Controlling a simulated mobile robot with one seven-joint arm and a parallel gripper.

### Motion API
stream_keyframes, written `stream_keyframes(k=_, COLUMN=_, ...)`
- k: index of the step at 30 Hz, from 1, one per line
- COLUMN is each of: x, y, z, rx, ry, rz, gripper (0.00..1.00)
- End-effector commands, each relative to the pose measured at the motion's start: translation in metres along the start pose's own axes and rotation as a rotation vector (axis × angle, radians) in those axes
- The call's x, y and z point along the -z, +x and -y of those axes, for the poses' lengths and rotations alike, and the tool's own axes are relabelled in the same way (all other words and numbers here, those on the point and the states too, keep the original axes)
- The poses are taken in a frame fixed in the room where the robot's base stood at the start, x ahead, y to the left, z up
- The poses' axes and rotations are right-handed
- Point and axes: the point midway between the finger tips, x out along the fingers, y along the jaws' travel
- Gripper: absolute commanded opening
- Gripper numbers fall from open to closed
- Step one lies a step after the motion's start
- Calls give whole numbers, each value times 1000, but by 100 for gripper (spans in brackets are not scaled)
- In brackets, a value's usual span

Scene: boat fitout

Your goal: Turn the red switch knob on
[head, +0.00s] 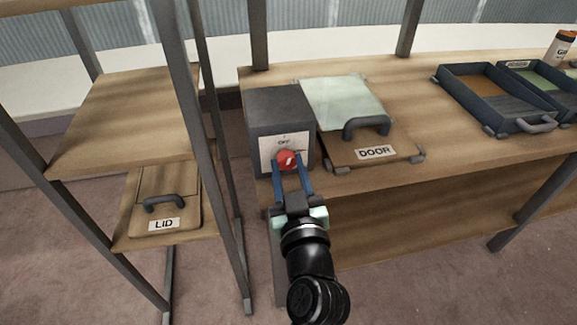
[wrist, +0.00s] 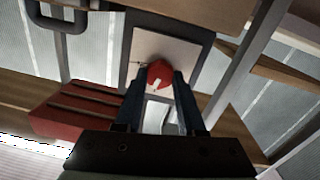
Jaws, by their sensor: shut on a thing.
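The red switch knob (head: 287,160) sits on a pale plate (head: 268,148) on the front of a dark grey box (head: 280,104). The word OFF shows on the plate above the knob. A white mark on the knob slants up to the right in the head view. My gripper (head: 291,168) reaches the knob from the front, its two blue fingers on either side of it, shut on it. In the wrist view the knob (wrist: 160,74) lies between the fingertips of my gripper (wrist: 160,80). The rest of the plate's lettering is hidden or too small to read.
A wooden board marked DOOR (head: 375,153) with a dark handle lies right of the box on the bench. Dark trays (head: 492,97) stand farther right. A shelf rack on the left holds a board marked LID (head: 165,200); its metal post (head: 215,160) stands close to the box.

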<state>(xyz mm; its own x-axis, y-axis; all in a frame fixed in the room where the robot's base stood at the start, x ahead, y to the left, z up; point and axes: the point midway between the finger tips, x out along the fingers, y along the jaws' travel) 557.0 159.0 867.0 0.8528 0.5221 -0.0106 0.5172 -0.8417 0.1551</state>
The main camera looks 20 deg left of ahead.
Motion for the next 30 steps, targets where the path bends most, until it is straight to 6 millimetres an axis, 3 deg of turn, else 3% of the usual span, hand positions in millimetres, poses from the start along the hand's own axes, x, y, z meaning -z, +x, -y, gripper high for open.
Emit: stream_keyframes(k=30, x=1, y=0, z=-2, rx=15, ry=962, rz=44, gripper=0)
